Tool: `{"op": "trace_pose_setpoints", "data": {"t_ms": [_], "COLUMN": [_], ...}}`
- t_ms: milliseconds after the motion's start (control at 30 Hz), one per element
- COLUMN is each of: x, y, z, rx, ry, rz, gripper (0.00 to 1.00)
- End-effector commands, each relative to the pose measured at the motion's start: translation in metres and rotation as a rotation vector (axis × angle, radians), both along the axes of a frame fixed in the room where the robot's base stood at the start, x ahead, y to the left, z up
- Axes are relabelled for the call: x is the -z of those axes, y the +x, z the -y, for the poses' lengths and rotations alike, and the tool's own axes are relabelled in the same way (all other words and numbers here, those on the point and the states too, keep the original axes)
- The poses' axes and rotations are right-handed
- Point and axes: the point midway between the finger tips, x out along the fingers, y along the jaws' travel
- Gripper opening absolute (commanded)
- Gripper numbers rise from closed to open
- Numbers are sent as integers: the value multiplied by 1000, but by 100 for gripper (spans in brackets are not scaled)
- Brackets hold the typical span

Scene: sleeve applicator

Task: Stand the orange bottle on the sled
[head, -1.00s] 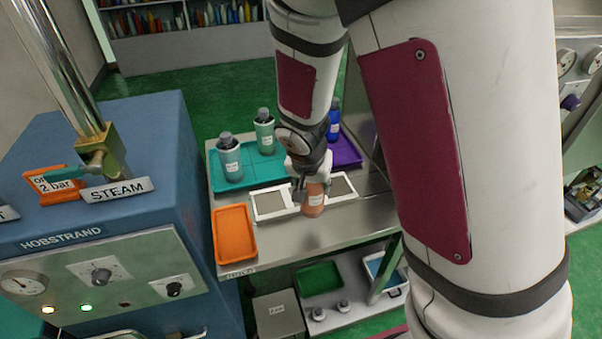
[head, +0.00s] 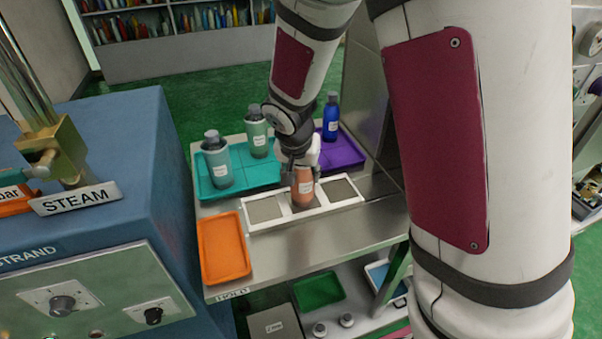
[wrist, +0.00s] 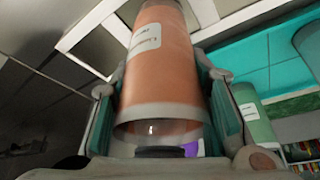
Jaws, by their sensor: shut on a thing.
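The orange bottle (head: 303,188) is upright in my gripper (head: 300,160), which is shut around its upper part. It is at the middle of the white-framed sled (head: 265,227), between two grey pads. I cannot tell whether its base touches the sled or hangs just above it. In the wrist view the bottle (wrist: 165,70) stands between both fingers of my gripper (wrist: 165,115), its white label facing left. Part of the sled's white frame (wrist: 95,20) shows behind it there.
A teal tray (head: 240,180) with two green bottles (head: 217,160) is behind left. A purple tray (head: 345,150) with a blue bottle (head: 331,118) is behind right. An empty orange tray (head: 223,248) lies front left. A blue steam machine (head: 120,150) stands left.

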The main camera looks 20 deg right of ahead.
Motion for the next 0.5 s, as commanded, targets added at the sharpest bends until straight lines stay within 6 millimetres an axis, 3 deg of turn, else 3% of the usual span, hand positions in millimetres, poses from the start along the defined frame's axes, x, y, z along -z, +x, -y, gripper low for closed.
{"op": "trace_pose_setpoints", "data": {"t_ms": [300, 333, 400, 500], "x": [2, 2, 1, 1], "y": [0, 0, 0, 0], "z": [0, 0, 0, 0], "rx": [0, 0, 0, 0], "ry": [0, 0, 0, 0], "rz": [1, 1, 1, 1], "gripper": [4, 44, 60, 62]}}
